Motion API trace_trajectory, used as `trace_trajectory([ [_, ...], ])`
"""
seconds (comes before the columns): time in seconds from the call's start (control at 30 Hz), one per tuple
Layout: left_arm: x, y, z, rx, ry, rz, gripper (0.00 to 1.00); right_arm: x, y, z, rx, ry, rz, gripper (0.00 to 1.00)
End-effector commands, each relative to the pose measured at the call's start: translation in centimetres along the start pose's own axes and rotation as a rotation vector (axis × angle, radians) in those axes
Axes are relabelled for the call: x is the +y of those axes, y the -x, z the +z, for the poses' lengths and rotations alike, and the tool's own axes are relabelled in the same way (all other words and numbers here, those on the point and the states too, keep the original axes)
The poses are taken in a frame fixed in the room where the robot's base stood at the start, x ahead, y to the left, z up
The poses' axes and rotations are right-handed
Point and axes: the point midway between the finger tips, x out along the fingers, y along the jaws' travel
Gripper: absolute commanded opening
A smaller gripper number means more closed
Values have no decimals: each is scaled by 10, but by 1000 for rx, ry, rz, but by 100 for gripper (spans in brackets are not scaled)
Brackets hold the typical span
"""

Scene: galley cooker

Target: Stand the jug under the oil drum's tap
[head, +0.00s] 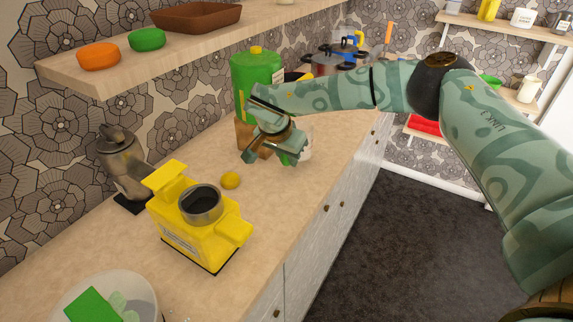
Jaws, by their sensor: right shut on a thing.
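The green oil drum (252,72) with a yellow cap stands on a wooden stand (243,133) on the counter, by the wall. Its tap is hidden behind my right arm. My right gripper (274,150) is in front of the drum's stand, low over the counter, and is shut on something. A pale, partly see-through shape (307,142), likely the jug, shows just to the right of the gripper. Most of it is covered by the gripper and arm, so I cannot tell whether it stands on the counter. My left gripper is not in view.
Pots (330,62) are behind the drum. A wooden shelf (110,82) overhangs at left.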

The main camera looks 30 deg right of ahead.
Motion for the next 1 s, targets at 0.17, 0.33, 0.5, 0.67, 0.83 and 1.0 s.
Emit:
trace_trajectory([
  [0.17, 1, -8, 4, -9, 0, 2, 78, 0, -18, 7, 0, 2, 1, 0],
  [0.33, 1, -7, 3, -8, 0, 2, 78, 1, -16, 6, 0, 1, 1, 0],
  [0.5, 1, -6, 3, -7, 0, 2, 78, 1, -18, 8, 0, 1, 1, 36],
  [0.67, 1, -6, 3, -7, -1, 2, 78, 1, -18, 8, 0, 1, 1, 41],
  [0.83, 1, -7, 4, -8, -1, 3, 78, 1, -17, 7, 1, 1, 0, 41],
  [1.0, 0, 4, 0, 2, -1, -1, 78, 0, 10, 4, 4, 1, -5, 41],
])
